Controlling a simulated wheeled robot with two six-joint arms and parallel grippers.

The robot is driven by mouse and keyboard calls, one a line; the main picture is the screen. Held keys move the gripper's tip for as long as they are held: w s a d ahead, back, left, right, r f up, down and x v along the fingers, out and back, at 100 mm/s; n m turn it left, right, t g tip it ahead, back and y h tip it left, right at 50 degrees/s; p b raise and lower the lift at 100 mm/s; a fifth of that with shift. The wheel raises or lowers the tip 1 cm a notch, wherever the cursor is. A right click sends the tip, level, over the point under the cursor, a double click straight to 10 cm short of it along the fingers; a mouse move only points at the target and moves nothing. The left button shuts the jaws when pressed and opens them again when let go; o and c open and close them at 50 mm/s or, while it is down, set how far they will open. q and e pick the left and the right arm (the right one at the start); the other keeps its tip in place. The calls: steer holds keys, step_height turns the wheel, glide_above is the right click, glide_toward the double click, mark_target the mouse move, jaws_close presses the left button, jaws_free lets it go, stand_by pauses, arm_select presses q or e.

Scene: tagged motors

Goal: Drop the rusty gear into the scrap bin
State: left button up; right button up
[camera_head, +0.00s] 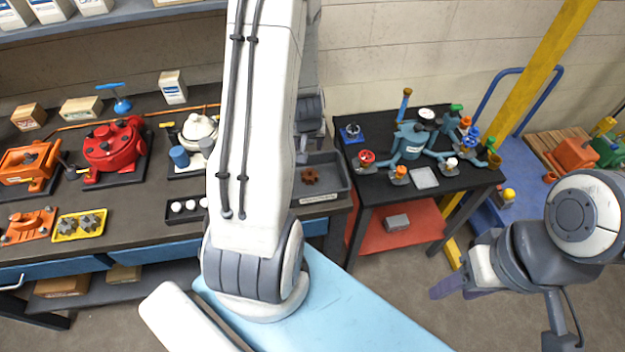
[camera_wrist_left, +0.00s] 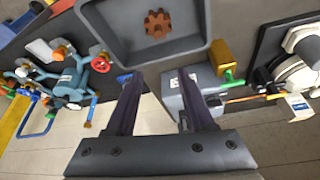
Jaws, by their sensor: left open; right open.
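The rusty gear (camera_head: 310,175) is a small reddish-brown toothed wheel. It lies inside a shallow grey bin (camera_head: 342,188) with a label on its front, at the right end of the long workbench. In the left wrist view the gear (camera_wrist_left: 157,23) lies on the floor of the same bin (camera_wrist_left: 198,46), apart from my fingers. My left gripper (camera_wrist_left: 160,80) is open and empty, its fingers pointing toward the bin's near wall; in the head view my arm hides much of it. My right gripper (camera_head: 460,290) is open and empty, low at the right, away from the benches.
A red motor (camera_head: 112,150), an orange motor (camera_head: 30,165) and a white motor (camera_head: 198,130) stand on the long bench. A yellow tray (camera_head: 80,226) holds grey gears. A black table (camera_head: 345,125) with a teal valve assembly (camera_head: 410,140) stands to the right. Floor between is clear.

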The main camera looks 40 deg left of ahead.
arm_select(q)
steer(key=p+v, duration=0.4)
steer(key=v, duration=0.4)
steer(key=shift+r, duration=0.35)
steer(key=d+f+m+h+b, duration=0.1)
steer(key=d+m+h+b, duration=0.45)
steer(key=d, duration=1.35)
steer(key=s+d+m+g+y+b, duration=0.1)
steer(key=s+d+m+g+b, duration=0.1)
steer(key=s+d+m+b, duration=0.2)
steer(key=s+d+m+g+b, duration=0.1)
steer(key=s+d+m+b, duration=0.4)
steer(key=s, duration=0.8)
steer(key=d+f, duration=0.1)
steer(key=d, duration=0.2)
steer(key=shift+s+g+y, duration=0.3)
steer(key=shift+g+y, duration=0.05)
steer(key=shift+g, duration=0.05)
